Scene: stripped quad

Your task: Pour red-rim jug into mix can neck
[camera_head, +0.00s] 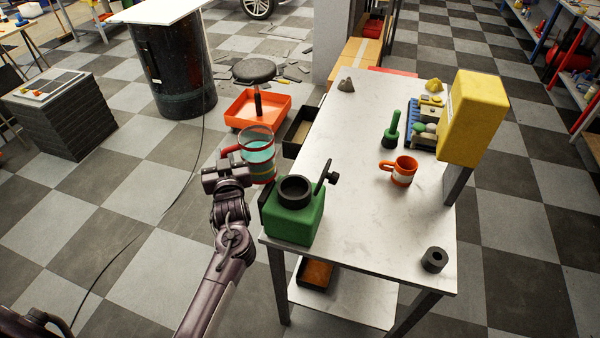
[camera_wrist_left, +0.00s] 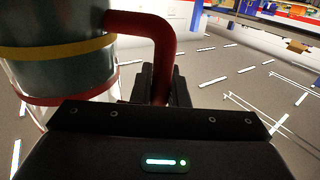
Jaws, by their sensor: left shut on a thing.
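The red-rim jug (camera_head: 260,152) is a clear jug with coloured bands, a red handle and teal liquid inside. My left gripper (camera_head: 228,165) is shut on its red handle and holds it off the table's left edge, about upright. In the left wrist view the jug (camera_wrist_left: 60,60) fills the upper left, and the red handle runs down into the gripper (camera_wrist_left: 163,85). The mix can (camera_head: 293,222) is a green block-shaped can with a wide black neck, on the table's near left corner. The jug is up and left of the can, apart from it. My right gripper is not seen.
The white table (camera_head: 340,185) also holds an orange mug (camera_head: 401,171), a green-handled tool (camera_head: 392,132), a yellow box-shaped unit (camera_head: 474,115) and a black ring (camera_head: 434,260). A black lever (camera_head: 324,176) rises beside the can neck. The table middle is clear.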

